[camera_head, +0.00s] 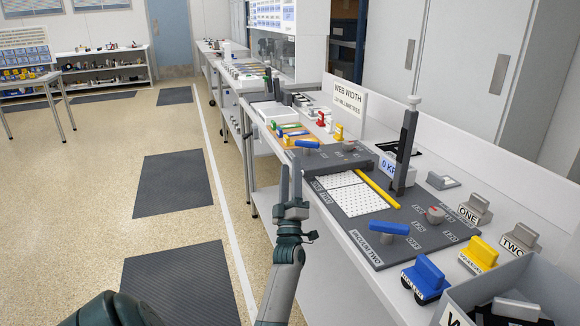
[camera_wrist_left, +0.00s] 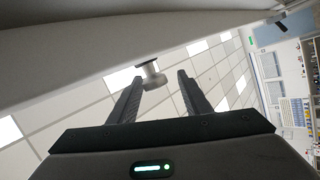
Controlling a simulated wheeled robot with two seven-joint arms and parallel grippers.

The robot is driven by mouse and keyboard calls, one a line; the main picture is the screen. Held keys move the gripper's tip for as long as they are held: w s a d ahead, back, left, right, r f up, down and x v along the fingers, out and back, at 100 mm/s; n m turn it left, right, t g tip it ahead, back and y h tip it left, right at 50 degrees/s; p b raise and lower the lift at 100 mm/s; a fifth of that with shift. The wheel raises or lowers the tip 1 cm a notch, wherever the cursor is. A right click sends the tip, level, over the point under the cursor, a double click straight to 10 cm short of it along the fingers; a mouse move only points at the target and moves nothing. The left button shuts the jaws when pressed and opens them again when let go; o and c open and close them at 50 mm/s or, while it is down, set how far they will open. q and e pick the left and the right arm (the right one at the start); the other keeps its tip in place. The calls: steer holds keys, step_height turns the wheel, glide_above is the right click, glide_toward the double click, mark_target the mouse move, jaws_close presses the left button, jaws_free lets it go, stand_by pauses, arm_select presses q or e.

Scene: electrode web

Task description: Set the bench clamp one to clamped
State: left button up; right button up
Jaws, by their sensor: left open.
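My left gripper (camera_head: 291,168) is in front of the bench's near edge, fingers pointing away and apart, with nothing between them. In the left wrist view the gripper (camera_wrist_left: 155,88) is open below the pale underside of a ledge. A small grey knob on a short stem (camera_wrist_left: 153,75) hangs there, seen between and beyond the fingertips; I cannot tell if it is the bench clamp. No readable label names bench clamp one in the head view. A dark board (camera_head: 335,160) on the bench carries blue handles, the nearer one (camera_head: 389,228) beside "VACUUM TWO". My right gripper is out of view.
The bench also holds a grey upright post (camera_head: 405,150), a yellow bar (camera_head: 377,188), grey blocks marked ONE (camera_head: 475,209) and TWO (camera_head: 520,239), a blue block (camera_head: 427,278), a yellow block (camera_head: 479,255) and a grey bin (camera_head: 520,285). The floor to the left is open, with dark mats (camera_head: 172,183).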

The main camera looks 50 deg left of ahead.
arm_select(q)
steer(key=b+v, duration=0.1)
steer(key=v, duration=1.3)
steer(key=shift+s+f, duration=0.25)
steer(key=shift+s, duration=0.05)
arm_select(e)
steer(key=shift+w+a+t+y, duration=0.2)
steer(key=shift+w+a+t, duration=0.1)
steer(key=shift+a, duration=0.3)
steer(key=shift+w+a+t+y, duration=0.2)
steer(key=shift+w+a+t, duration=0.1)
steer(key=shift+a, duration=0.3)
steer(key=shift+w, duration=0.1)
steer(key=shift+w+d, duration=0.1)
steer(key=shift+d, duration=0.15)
